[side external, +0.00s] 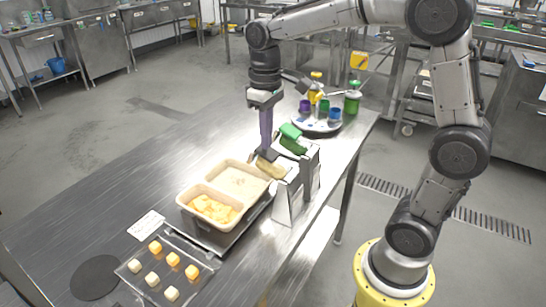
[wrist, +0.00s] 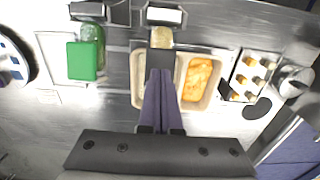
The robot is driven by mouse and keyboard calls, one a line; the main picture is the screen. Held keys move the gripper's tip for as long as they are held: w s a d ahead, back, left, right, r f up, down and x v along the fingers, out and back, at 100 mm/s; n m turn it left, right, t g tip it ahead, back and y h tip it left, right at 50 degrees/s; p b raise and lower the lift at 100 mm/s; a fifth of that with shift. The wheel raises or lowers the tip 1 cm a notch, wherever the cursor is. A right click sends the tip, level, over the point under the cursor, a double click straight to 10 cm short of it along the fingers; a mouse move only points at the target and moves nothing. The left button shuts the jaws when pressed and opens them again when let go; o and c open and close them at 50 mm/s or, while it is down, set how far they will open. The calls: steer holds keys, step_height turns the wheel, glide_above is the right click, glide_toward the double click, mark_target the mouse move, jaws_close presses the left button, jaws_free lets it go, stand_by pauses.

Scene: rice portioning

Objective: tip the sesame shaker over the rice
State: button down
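The sesame shaker, with a beige body (side external: 271,169) and a dark square cap, sits at the left stand and leans toward the tray. It also shows in the wrist view (wrist: 161,38). My gripper (side external: 266,150) points down with its purple fingers at the dark cap. In the wrist view the fingertips (wrist: 159,74) are close together in front of the cap. I cannot tell whether they touch it. The rice (side external: 238,180) fills the far compartment of the beige tray (side external: 181,197), just beside the shaker. The near compartment holds yellow-orange food (side external: 213,208).
A green-capped shaker (side external: 292,139) is on the neighbouring stand (side external: 312,170). A clear tray (side external: 185,287) of small cubes, a white card (side external: 146,225) and a dark disc (side external: 95,277) lie in front. The table's left side is clear.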

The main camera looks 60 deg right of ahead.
mark_target(261, 150)
steer(key=shift+f, duration=0.5)
steer(key=shift+w+f, duration=0.1)
steer(key=shift+f, duration=0.05)
steer(key=shift+w+f, duration=0.25)
steer(key=shift+f, duration=0.45)
steer(key=shift+w+f, duration=0.25)
steer(key=shift+f, duration=0.4)
steer(key=shift+w+f, duration=0.25)
steer(key=shift+f, duration=0.45)
steer(key=shift+r, duration=0.15)
steer(key=shift+s+r, duration=0.3)
steer(key=shift+r, duration=0.7)
steer(key=shift+s+r, duration=0.25)
steer(key=shift+r, duration=0.7)
steer(key=shift+s+r, duration=0.3)
steer(key=shift+r, duration=0.7)
